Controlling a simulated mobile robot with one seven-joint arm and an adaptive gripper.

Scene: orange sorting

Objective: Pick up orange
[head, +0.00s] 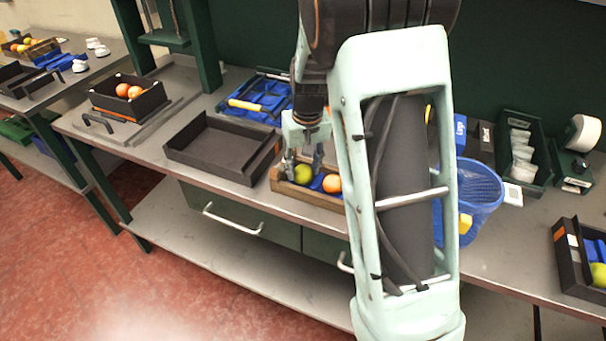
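An orange (332,183) lies in a wooden crate (307,197) on the bench, at the crate's right part, partly hidden by my arm. A green fruit (303,173) lies just left of it, in the same crate over blue lining. My gripper (304,162) points down over the crate. Its fingers are apart, near the green fruit and left of the orange; I cannot tell whether they touch anything. Two more oranges (128,91) sit in a black box (128,107) at the left.
An empty black tray (222,145) stands left of the crate. A blue tray with a yellow-handled tool (244,105) lies behind. A blue basket (480,205) stands right of my arm. Another black box (568,262) is at the far right. My arm hides the bench's middle.

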